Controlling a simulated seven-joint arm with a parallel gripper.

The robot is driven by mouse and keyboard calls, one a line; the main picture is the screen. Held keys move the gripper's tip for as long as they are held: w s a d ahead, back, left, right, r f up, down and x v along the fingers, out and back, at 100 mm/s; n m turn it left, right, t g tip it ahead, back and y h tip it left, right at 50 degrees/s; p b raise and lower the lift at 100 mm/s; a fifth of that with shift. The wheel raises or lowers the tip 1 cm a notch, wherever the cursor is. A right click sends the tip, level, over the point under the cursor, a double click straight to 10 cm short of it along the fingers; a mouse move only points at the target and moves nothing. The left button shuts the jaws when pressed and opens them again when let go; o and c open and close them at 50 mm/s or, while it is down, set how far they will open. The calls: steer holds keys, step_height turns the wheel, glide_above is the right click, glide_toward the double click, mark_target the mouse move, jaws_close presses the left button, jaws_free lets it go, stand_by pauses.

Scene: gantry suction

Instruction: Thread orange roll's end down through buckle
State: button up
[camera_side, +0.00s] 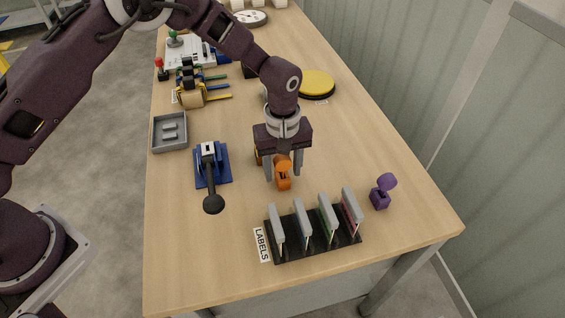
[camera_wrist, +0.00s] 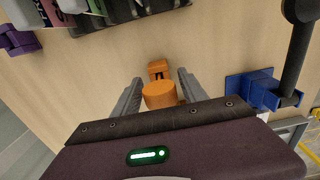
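The orange roll (camera_side: 283,163) is a short round disc, and it shows between my gripper's fingers in the wrist view (camera_wrist: 160,95). The orange buckle (camera_side: 284,182) is a small block on the table just beside the roll; a dark slot shows on it in the wrist view (camera_wrist: 158,66). My gripper (camera_side: 283,178) points down over them, with one finger on each side of the roll. In the wrist view the fingers stand apart, with a narrow gap to the roll. The roll's loose end cannot be made out.
A black label rack (camera_side: 316,246) with several upright cards stands in front. A blue lever press (camera_side: 210,165) is to the left, near a grey tray (camera_side: 169,132). A purple block with a disc (camera_side: 380,198) is to the right. A yellow round pad (camera_side: 317,82) lies behind.

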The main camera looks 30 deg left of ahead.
jaws_close()
steer(key=shift+r, duration=0.25)
steer(key=r, duration=0.9)
steer(key=shift+a, duration=0.2)
steer(key=s+a+r, duration=0.1)
steer(key=a, duration=0.8)
steer(key=s+a, duration=0.2)
steer(key=a, duration=0.8)
steer(key=shift+a+r, duration=0.25)
steer(key=shift+r, duration=0.1)
